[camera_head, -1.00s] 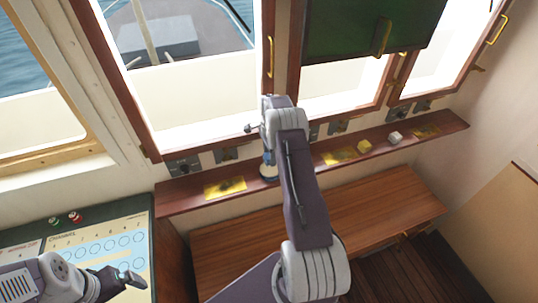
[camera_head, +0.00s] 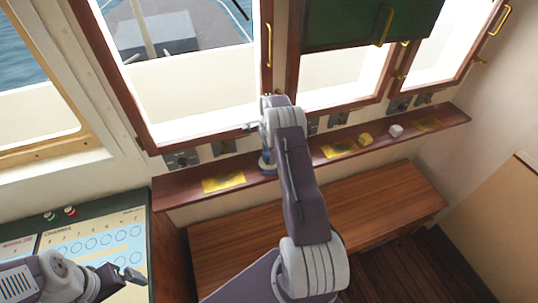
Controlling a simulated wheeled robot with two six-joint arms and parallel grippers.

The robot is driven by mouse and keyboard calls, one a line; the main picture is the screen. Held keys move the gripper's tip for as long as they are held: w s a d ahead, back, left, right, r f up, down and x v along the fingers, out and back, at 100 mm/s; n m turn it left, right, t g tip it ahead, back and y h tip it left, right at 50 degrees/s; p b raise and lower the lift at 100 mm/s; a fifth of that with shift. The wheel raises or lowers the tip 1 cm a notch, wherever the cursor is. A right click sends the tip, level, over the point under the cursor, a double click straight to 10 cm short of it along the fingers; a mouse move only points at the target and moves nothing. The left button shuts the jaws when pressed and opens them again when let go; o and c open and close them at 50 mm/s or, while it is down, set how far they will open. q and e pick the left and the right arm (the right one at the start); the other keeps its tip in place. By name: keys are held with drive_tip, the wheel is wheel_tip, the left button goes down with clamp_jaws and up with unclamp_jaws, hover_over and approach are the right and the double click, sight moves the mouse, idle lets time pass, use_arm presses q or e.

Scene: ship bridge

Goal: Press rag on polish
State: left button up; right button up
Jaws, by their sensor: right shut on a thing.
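My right gripper (camera_head: 265,155) is low over the wooden shelf under the windows, mostly hidden by its own wrist. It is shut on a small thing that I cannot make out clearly. A small blue-and-pale thing (camera_head: 266,163) shows at the shelf below the wrist; I cannot tell whether it is the polish or part of what I hold. On the shelf to the right are a small yellow block-like thing (camera_head: 365,139) and a whitish one (camera_head: 396,130); I cannot tell whether either is the rag. My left gripper (camera_head: 133,276) is at lower left, over the chart panel, away from the shelf.
A wooden bench (camera_head: 375,205) stands below. A chart panel (camera_head: 105,242) with small knobs is at left. Windows rise behind.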

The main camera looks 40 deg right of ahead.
drive_tip(key=shift+f+b, duration=0.4)
drive_tip(key=shift+f, duration=0.15)
idle(1.4)
drive_tip(key=shift+r, duration=0.1)
wheel_tip(320, 180, up, 7)
drive_tip(key=p, duration=0.4)
drive_tip(key=shift+p, duration=0.4)
